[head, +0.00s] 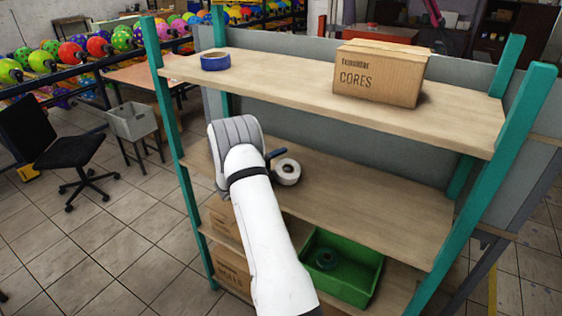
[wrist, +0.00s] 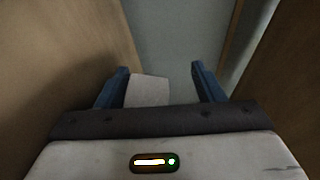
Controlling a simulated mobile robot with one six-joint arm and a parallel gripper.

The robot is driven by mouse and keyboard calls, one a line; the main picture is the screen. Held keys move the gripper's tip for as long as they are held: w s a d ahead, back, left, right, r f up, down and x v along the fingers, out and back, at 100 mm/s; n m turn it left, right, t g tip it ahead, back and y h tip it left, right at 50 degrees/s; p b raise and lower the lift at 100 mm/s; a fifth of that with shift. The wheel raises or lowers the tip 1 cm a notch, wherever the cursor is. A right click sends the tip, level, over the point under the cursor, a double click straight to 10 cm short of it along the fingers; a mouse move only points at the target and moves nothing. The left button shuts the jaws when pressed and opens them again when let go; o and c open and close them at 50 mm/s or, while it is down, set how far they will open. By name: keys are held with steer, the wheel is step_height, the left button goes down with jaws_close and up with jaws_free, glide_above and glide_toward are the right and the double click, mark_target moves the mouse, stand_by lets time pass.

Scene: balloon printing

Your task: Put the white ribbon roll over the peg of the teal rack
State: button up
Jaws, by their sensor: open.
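The white ribbon roll (head: 287,172) sits on the middle shelf of the teal rack (head: 165,110), its round end with a dark centre hole showing. My gripper (head: 276,153) reaches in at that shelf; one blue finger shows just above and left of the roll, the other is hidden. In the wrist view my gripper (wrist: 159,68) is open, with its two blue fingers apart. A pale white block-like shape, apparently the roll (wrist: 148,90), shows between them, nearer the left finger. I cannot tell whether it touches. I cannot make out the peg in either view.
The top shelf (head: 350,105) holds a blue roll (head: 215,61) and a CORES carton (head: 380,72). Below, a green bin (head: 342,268) holds a dark roll, and cartons (head: 233,270) stand left. The middle shelf's right part is bare. Shelf boards flank my gripper closely in the wrist view.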

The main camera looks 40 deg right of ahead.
steer(key=f, duration=0.2)
steer(key=s+f, duration=0.1)
steer(key=f, duration=0.1)
steer(key=shift+a, duration=0.25)
steer(key=a, duration=0.2)
steer(key=a+r+b, duration=0.1)
steer(key=a, duration=0.1)
steer(key=a+r+b, duration=0.1)
steer(key=a, duration=0.1)
steer(key=shift+w+a+r, duration=0.15)
steer(key=shift+a+r, duration=0.05)
steer(key=shift+a, duration=0.15)
steer(key=shift+a+r, duration=0.35)
steer(key=shift+a, duration=0.15)
steer(key=shift+r, duration=0.1)
